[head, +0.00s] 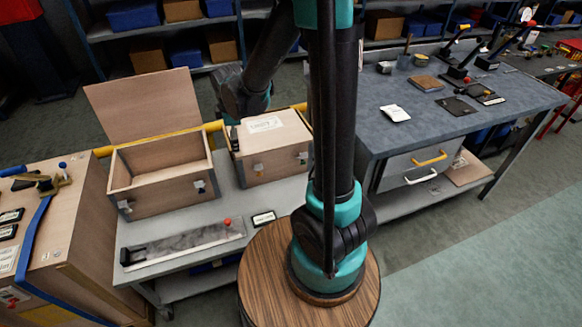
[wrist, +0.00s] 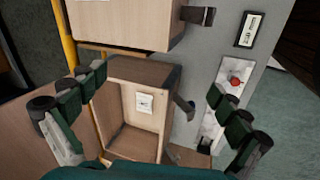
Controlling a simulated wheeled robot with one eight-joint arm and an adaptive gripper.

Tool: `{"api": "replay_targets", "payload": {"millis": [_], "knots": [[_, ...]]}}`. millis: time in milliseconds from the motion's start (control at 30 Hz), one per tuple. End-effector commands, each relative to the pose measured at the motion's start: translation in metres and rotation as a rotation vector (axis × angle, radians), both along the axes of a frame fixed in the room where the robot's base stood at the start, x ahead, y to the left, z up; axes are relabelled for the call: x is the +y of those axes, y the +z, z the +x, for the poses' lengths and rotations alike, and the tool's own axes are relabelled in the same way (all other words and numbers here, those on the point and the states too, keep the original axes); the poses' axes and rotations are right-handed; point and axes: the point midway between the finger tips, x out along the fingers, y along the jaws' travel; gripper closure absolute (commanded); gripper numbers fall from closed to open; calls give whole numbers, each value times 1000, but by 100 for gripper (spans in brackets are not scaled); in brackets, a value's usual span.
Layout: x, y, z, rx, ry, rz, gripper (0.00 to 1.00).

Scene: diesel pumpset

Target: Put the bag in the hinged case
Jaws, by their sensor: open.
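The open hinged case (head: 160,195) is a wooden box on the grey low bench, with its lid (head: 145,105) standing up at the back. In the wrist view the open case (wrist: 112,140) lies between and beyond my fingers. A small white item with dark marks (wrist: 144,102) shows inside it; I cannot tell whether this is the bag or a label. A flat white packet (head: 394,113) lies on the right workbench; I cannot tell whether it is the bag. My gripper (wrist: 157,82) is open with nothing between its fingers. The arm hides its fingertips in the head view.
A closed wooden case (head: 270,150) stands just right of the open one. A tray with a red knob (head: 185,243) lies in front. A large crate (head: 85,230) stands at left; the workbench (head: 440,140) carries tools.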

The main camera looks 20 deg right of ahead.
Motion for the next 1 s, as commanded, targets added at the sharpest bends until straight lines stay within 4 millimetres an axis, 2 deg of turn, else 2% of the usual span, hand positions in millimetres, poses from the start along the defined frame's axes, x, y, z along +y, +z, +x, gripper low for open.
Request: {"api": "replay_targets", "payload": {"millis": [33, 200, 300, 500, 600, 700, 1000], "knots": [[-20, 5, -17, -1, -117, 37, 0], [-71, 11, -71, -5, -522, 171, 0], [-96, 10, -105, -9, -759, 252, 0], [-127, -1, -163, -18, -1165, 397, 0], [-135, -7, -181, -21, -1296, 445, 0], [-139, -10, -191, -24, -1371, 473, 0], [-140, -11, -194, -23, -1399, 485, 0]]}}
